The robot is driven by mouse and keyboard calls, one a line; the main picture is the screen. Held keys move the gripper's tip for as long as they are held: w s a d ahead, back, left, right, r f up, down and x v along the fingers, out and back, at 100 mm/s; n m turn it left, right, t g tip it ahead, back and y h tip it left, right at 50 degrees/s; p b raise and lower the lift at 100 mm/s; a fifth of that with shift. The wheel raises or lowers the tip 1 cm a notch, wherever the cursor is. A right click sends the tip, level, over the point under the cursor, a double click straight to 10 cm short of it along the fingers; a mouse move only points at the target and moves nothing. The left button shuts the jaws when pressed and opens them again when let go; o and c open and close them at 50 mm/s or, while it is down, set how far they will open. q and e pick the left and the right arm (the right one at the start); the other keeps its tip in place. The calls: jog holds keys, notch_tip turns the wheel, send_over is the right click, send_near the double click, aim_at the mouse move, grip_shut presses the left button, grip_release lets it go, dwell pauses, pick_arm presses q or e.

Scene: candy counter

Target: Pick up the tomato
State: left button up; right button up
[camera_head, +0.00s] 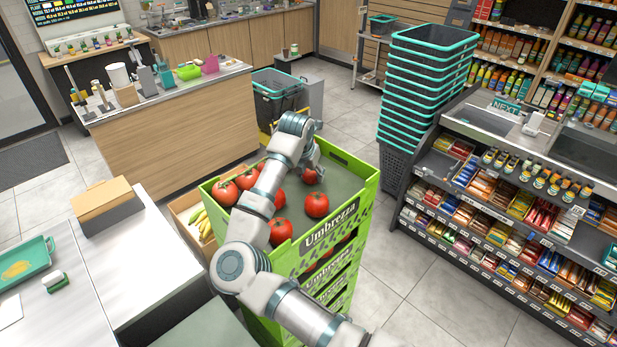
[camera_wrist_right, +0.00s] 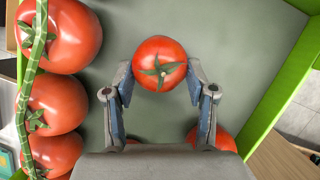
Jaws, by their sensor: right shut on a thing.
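My right gripper (camera_head: 309,160) reaches into the far part of the green crate (camera_head: 335,241). It is shut on a red tomato (camera_head: 311,176). In the right wrist view, the gripper's two fingers (camera_wrist_right: 160,72) press on either side of this tomato (camera_wrist_right: 159,50), whose green stem faces the camera. I cannot tell whether the tomato touches the crate floor. Other tomatoes lie in the crate, one at the front (camera_head: 317,204) and several on the left (camera_head: 226,192). My arm hides part of the crate. My left gripper is not in view.
The green crate's walls rise around the tomatoes, on top of stacked crates. A box with bananas (camera_head: 199,221) stands to its left. A white counter (camera_head: 158,262) is at the left front. Stacked baskets (camera_head: 424,95) and a candy shelf (camera_head: 510,215) stand at the right.

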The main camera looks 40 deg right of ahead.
aim_at(308, 172)
jog(key=shift+f, duration=0.3)
jog(key=shift+a+r, duration=0.1)
jog(key=shift+a, duration=0.15)
jog(key=shift+w+a+r, duration=0.1)
jog(key=shift+r, duration=0.2)
jog(key=r, duration=0.9)
jog(key=shift+d+b, duration=0.2)
jog(key=shift+b, duration=0.15)
jog(key=shift+d+r, duration=0.1)
jog(key=shift+r, duration=0.15)
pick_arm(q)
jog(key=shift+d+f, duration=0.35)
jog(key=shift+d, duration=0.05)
